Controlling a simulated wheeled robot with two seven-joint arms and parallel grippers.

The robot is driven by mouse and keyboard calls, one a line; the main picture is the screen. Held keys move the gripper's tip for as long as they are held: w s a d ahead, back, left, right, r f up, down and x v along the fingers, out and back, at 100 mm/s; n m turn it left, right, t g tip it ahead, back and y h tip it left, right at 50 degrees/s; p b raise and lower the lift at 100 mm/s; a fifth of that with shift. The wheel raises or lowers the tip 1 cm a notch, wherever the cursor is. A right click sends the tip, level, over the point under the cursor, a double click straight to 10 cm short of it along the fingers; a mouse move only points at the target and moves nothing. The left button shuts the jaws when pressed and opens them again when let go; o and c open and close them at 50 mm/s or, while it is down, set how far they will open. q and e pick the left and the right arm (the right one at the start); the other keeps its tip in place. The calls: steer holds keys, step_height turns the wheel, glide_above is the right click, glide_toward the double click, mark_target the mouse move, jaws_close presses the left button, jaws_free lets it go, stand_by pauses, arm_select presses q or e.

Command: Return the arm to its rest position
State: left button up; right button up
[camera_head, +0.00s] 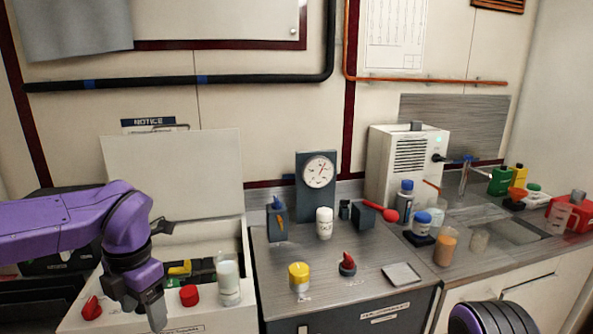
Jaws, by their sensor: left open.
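My left arm (75,225) is purple and reaches in from the left edge. Its gripper (143,306) points down over the front of the white breaker box (215,322). The jaws are open, and I see nothing held between them. The box has a raised white lid (175,175). Inside it are yellow and dark breakers (190,268), partly hidden by my wrist. A red knob (189,296) is just right of the gripper and another red knob (91,308) is left of it. My right gripper is out of view.
A clear jar (228,281) stands right of the gripper. The grey counter holds a yellow-capped jar (299,277), a red-handled switch (347,264), a gauge stand (318,188) and several bottles. A white vented unit (405,165) stands at the back.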

arm_select(q)
steer(key=s+a+f+m+t+y, duration=0.1)
steer(key=a+f+m+y, duration=0.3)
steer(key=f, duration=0.7)
steer(key=s+a+f+m+y, duration=0.1)
steer(key=a+f+m+y, duration=0.35)
steer(key=f, duration=0.65)
steer(key=s+d+f+m+t+h, duration=0.1)
steer(key=s+d+f+m+h, duration=0.1)
steer(key=s+f+m, duration=0.5)
steer(key=s+d+f+m+t+h, duration=0.1)
steer(key=s+d+f+m+h, duration=0.1)
steer(key=s+f+m, duration=0.6)
steer(key=s+f+h, duration=0.1)
steer(key=s+f, duration=0.1)
steer(key=s, duration=0.3)
steer(key=shift+d+f+t, duration=0.2)
steer(key=shift+d+t, duration=0.1)
steer(key=shift+d, duration=0.05)
